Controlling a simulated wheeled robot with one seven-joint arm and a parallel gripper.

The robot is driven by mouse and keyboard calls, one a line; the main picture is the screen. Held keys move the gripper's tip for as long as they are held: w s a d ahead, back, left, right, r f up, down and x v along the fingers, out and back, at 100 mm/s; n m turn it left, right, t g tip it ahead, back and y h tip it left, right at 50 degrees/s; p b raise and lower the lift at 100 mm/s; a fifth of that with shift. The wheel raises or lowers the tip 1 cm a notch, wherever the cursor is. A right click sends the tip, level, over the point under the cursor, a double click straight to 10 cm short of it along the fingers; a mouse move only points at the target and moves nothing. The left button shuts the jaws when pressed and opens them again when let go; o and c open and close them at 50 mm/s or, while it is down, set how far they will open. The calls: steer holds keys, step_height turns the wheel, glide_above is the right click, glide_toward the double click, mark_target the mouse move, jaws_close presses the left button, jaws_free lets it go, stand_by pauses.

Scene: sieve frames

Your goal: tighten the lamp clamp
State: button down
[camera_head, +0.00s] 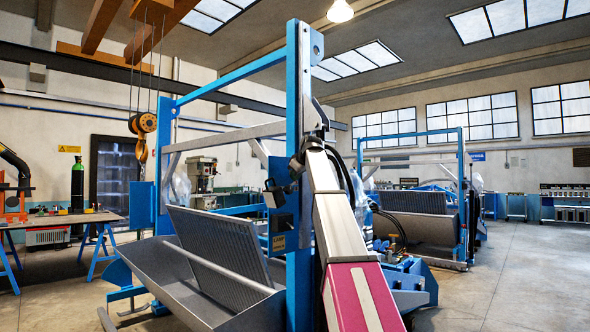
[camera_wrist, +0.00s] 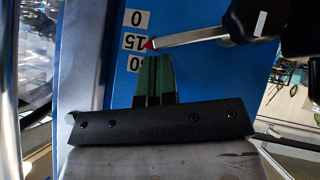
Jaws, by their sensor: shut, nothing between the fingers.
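My gripper (camera_wrist: 154,58) shows in the wrist view as two dark green fingers shut together, with nothing between them. The fingertips are in front of a blue plate (camera_wrist: 200,75), just below a metal lever (camera_wrist: 190,36) with a red pointed tip. The tip is at the label marked 15 (camera_wrist: 133,42), between a 0 label above and a partly hidden label below. A black knob or handle (camera_wrist: 252,18) is at the lever's right end. I cannot tell whether this is the lamp clamp, or whether the fingers touch the lever. In the head view my arm hides the gripper.
A blue steel post (camera_head: 299,90) of a sieve frame stands close beside my arm, with a tilted grey screen (camera_head: 218,240) at left. A crane hook (camera_head: 141,150) hangs behind. A second frame (camera_head: 415,205) stands behind right. The floor (camera_head: 530,280) at right is clear.

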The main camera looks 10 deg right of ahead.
steer(key=shift+w+d+f, duration=0.1)
steer(key=shift+f, duration=0.25)
steer(key=shift+w+d+f+y, duration=0.2)
steer(key=shift+f+y, duration=0.1)
steer(key=shift+f, duration=0.35)
steer(key=shift+r, duration=0.1)
steer(key=w+a+r+v, duration=0.1)
steer(key=r+v, duration=0.1)
steer(key=v, duration=1)
steer(key=shift+r, duration=0.45)
